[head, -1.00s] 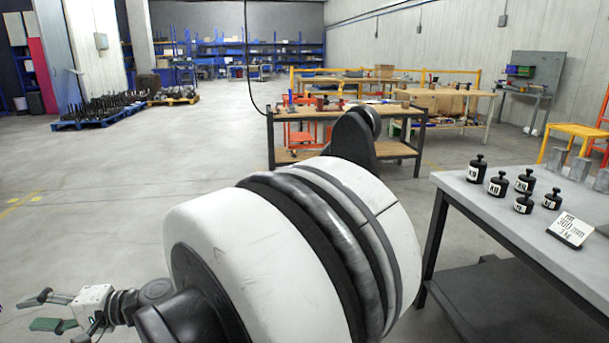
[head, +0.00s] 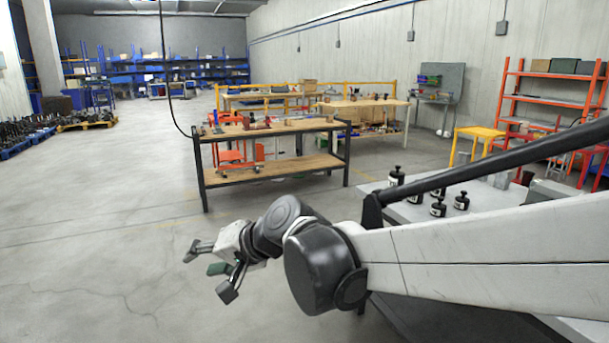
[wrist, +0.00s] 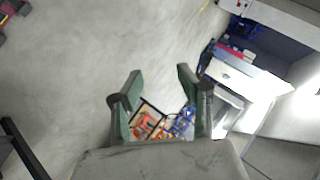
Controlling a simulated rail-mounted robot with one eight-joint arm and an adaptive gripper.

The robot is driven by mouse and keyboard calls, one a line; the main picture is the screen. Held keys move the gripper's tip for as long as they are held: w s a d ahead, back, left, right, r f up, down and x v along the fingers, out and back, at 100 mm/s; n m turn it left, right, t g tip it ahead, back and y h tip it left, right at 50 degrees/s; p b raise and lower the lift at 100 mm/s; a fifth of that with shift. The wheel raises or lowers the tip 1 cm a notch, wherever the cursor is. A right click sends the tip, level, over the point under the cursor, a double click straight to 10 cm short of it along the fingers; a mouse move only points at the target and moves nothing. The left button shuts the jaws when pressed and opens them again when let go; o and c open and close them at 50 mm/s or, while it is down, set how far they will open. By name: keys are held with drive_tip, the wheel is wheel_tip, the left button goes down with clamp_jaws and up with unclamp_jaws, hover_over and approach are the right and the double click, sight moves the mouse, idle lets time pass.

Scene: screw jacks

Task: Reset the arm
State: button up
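My gripper (head: 208,268) is at the lower left of the middle in the head view, in free air over the concrete floor. Its fingers are spread apart. In the wrist view my gripper (wrist: 158,90) shows two green-padded fingers with a wide gap and nothing between the tips. Beyond the gap is bare floor, with small orange and blue items (wrist: 160,124) showing lower down between the fingers. My white arm reaches in from the right side of the head view.
A wooden-topped workbench (head: 270,130) stands farther back. Orange shelves (head: 553,98) and a yellow stool (head: 480,134) are at the right.

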drive_tip(key=s+d+t+h+p, duration=0.1)
drive_tip(key=s+d+h, duration=0.2)
drive_tip(key=d, duration=1)
drive_tip(key=s+d+h+p, duration=0.2)
drive_tip(key=s+d, duration=0.5)
drive_tip(key=d, duration=0.6)
drive_tip(key=s+d+t+h+p, duration=0.1)
drive_tip(key=s+d+h, duration=0.4)
drive_tip(key=d, duration=0.9)
drive_tip(key=shift+s+f+m+t+p, duration=0.2)
drive_tip(key=shift+f+m+t+p, duration=0.15)
drive_tip(key=shift+p, duration=0.2)
